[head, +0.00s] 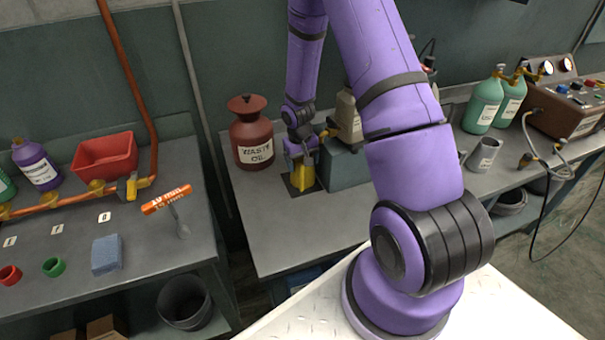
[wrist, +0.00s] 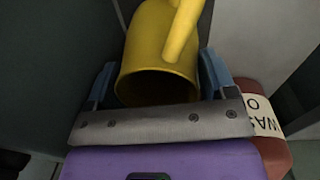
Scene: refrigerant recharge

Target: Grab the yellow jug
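The yellow jug (head: 303,179) stands on a dark square patch on the grey workbench, beside a grey-green box. In the wrist view the jug (wrist: 150,55) shows its open rim toward me and its handle on the upper right side. My gripper (head: 301,157) points down over the jug. In the wrist view its two blue fingers (wrist: 158,75) are spread, one on each side of the jug, with narrow gaps that suggest no firm contact. The lower part of the jug is hidden in the wrist view.
A red-brown waste oil can (head: 252,140) stands just left of the jug. The grey-green box (head: 345,162) and a beige container (head: 346,116) are close on its right. The bench front (head: 275,235) is clear. Green bottles (head: 483,105) stand farther right.

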